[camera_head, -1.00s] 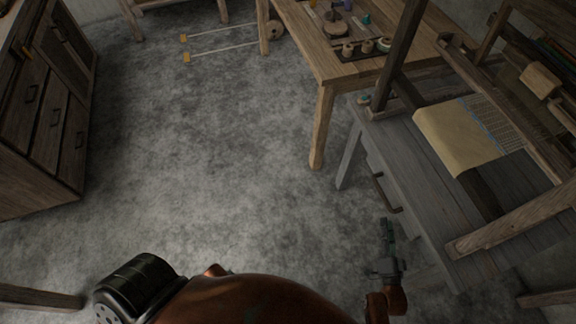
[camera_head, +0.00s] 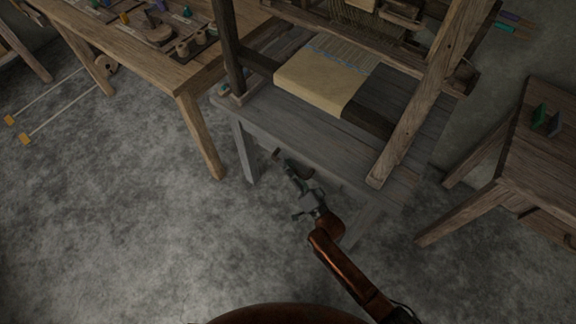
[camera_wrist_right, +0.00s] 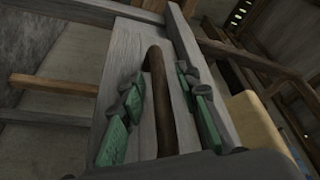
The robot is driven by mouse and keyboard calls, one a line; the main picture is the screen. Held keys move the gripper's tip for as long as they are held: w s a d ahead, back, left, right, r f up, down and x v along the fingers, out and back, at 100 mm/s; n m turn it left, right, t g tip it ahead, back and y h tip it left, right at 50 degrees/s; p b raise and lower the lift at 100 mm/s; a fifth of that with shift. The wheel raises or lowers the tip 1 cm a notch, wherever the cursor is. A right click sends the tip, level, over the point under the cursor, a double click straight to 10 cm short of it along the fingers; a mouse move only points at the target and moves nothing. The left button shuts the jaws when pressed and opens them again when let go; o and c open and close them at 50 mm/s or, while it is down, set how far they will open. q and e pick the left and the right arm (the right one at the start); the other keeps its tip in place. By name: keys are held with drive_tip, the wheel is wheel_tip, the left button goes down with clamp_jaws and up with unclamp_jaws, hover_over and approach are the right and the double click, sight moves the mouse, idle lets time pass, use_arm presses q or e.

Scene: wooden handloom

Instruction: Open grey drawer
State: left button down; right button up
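The grey drawer's front (camera_wrist_right: 125,62) fills the middle of the right wrist view. Its dark brown bar handle (camera_wrist_right: 158,95) runs lengthwise down the picture. My right gripper (camera_wrist_right: 162,112) is open, with one green-padded finger on each side of the handle and visible gaps between. In the head view my right gripper (camera_head: 299,178) is at the front edge of the grey loom table (camera_head: 300,124), by the handle (camera_head: 276,154), which it partly hides. The drawer front is mostly hidden there under the tabletop; it looks shut. My left gripper is out of view.
The wooden loom frame and cream cloth (camera_head: 322,82) stand on the grey table. A wooden table (camera_head: 188,75) with spools is at the upper left. The floor at the lower left is clear.

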clamp_jaws()
idle(0.4)
idle(0.4)
